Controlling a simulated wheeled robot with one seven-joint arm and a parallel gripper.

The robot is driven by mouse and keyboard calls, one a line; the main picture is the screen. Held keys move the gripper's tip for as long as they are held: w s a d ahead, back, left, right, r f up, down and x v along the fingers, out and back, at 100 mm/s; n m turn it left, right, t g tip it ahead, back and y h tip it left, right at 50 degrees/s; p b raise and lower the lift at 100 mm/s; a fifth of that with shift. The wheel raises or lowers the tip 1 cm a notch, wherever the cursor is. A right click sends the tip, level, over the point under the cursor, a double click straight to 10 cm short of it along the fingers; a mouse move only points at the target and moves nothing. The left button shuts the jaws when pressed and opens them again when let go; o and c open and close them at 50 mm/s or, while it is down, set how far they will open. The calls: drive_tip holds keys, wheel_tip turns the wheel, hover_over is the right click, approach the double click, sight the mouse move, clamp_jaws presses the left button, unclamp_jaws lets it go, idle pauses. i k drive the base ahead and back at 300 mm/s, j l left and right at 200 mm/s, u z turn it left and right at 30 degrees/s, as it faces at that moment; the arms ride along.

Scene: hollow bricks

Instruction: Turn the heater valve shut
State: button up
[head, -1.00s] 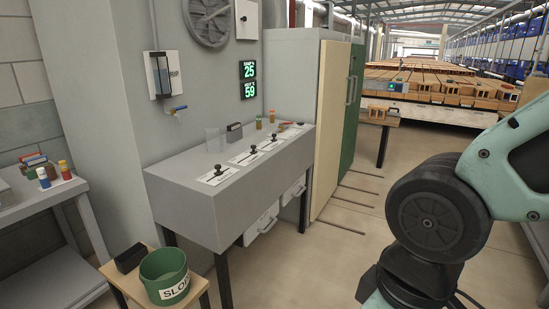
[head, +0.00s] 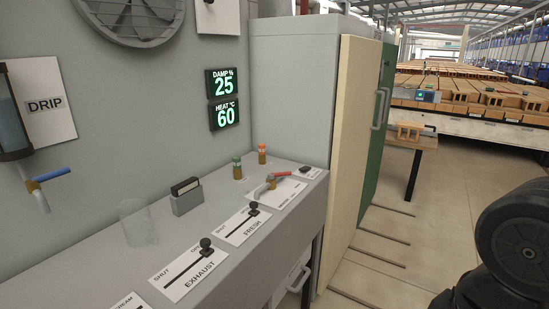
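A small valve with a red lever and a brass body (head: 271,184) stands on a white label plate (head: 285,192) towards the far right end of the grey console. The lever points right across the plate; the plate's lettering is too small to read. My gripper is out of view. Only a dark part of my arm shows at the lower right, well apart from the valve. The wall displays read damp 25 (head: 220,86) and heat 60 (head: 224,114).
The console (head: 75,269) also has slider levers marked exhaust (head: 206,246) and fresh (head: 253,208), a clear beaker (head: 138,222), a dark block holder (head: 186,197) and two capped bottles (head: 238,168). A blue-handled tap (head: 50,175) juts from the left wall. Open floor lies right of the cabinet (head: 345,130).

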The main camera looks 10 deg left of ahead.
sight(270, 176)
drive_tip(key=i+u, duration=0.4)
drive_tip(key=i+l+u, duration=0.2)
drive_tip(key=i+u, duration=0.15)
drive_tip(key=i, duration=0.25)
drive_tip(key=i+j+z, duration=0.3)
drive_tip(key=i+j, duration=0.2)
